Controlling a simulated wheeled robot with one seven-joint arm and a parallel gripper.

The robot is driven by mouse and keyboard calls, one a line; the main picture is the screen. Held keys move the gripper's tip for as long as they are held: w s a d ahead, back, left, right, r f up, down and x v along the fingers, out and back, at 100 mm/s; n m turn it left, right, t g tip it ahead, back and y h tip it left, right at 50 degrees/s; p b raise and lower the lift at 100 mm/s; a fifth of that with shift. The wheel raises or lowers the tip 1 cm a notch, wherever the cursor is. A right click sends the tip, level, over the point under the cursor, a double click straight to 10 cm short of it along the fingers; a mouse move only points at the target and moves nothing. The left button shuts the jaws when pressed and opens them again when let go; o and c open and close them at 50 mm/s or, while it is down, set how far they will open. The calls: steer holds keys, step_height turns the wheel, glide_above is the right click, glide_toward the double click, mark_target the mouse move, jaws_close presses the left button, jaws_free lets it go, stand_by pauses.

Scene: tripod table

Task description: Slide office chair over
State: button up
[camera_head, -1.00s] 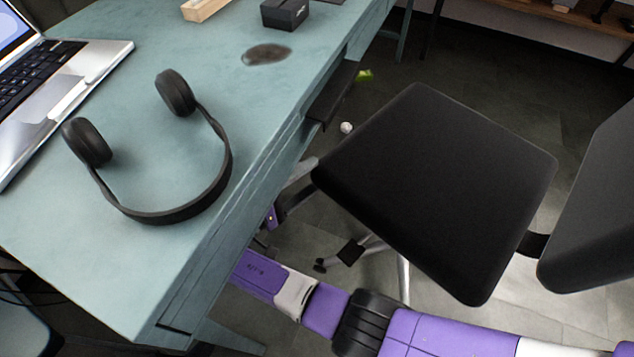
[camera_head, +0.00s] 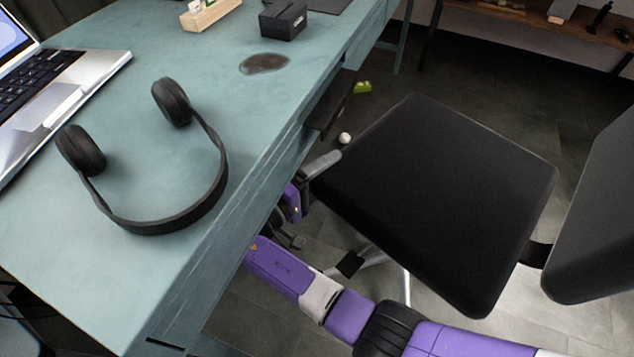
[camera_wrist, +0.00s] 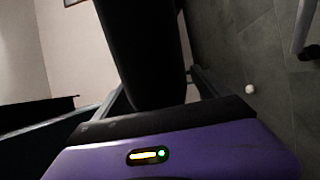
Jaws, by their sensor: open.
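The office chair has a flat black seat (camera_head: 435,195) right of the desk and a dark backrest (camera_head: 600,215) at the right edge. My gripper (camera_head: 318,168) is beside the seat's left corner, close to the desk's side, and partly hidden under the desk edge. In the wrist view my gripper (camera_wrist: 160,85) is open, with a grey finger on each side of the dark seat edge (camera_wrist: 145,50). I cannot tell whether either finger touches the seat.
The teal desk (camera_head: 110,270) on the left holds black headphones (camera_head: 150,225), a laptop (camera_head: 60,100) and a black box (camera_head: 284,20). A small white ball (camera_head: 345,138) and a green object (camera_head: 362,87) lie on the floor beyond the seat. A wooden shelf (camera_head: 540,18) stands at the back.

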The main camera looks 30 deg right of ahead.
steer(key=shift+w+d, duration=0.1)
steer(key=shift+d, duration=0.35)
jaws_close()
